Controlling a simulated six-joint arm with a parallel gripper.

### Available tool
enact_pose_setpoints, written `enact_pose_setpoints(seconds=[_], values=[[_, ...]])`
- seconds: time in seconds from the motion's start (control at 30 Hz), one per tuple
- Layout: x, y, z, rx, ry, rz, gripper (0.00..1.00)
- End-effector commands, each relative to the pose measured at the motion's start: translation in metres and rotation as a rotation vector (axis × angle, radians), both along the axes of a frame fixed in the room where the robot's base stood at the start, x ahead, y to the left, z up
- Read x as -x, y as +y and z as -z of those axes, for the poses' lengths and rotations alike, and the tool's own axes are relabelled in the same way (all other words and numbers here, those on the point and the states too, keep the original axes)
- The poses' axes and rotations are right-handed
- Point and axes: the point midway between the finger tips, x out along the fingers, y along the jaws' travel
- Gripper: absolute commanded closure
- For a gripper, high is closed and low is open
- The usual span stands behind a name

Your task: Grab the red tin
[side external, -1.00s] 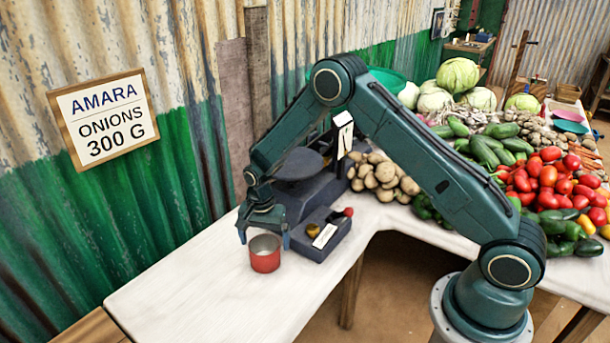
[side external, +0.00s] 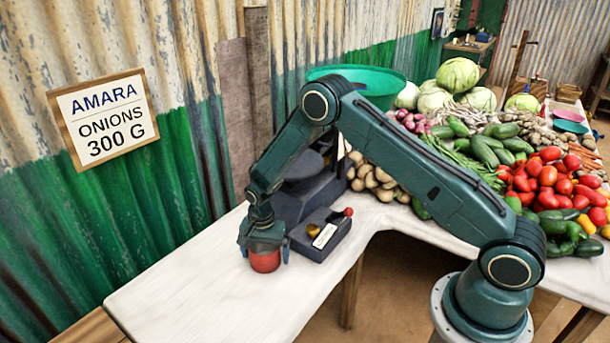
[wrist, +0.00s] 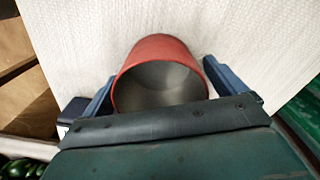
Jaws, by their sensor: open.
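The red tin (side external: 265,262) stands upright on the white table near the scale. In the wrist view the tin (wrist: 150,52) is open at the top and looks empty inside, with a grey inner wall. My gripper (side external: 265,255) is right over it, with one finger on each side of the tin. In the wrist view my gripper's blue fingers (wrist: 160,88) flank the tin and are open, with a small gap showing at the right finger. The gripper body hides the tin's top in the side view and its near part in the wrist view.
A dark scale (side external: 300,198) and a low box (side external: 320,236) with a red knob stand close to the tin. Potatoes (side external: 375,182) and other vegetables lie further right. The white table (side external: 190,285) is clear in front of and left of the tin.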

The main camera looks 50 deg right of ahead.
Motion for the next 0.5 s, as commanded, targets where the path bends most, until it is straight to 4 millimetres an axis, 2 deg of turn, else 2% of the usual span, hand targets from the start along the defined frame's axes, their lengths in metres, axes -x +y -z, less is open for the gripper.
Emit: enact_pose_setpoints(seconds=[0.1,0.13,0.37,0.5], values=[[0.0000,0.0000,-0.0002,0.000,0.000,0.000,0.04],[0.0000,0.0000,-0.0002,0.000,0.000,0.000,0.08],[0.0000,0.0000,-0.0003,0.000,0.000,0.000,0.53],[-0.0001,0.0000,-0.0004,0.000,0.000,0.000,0.53]])
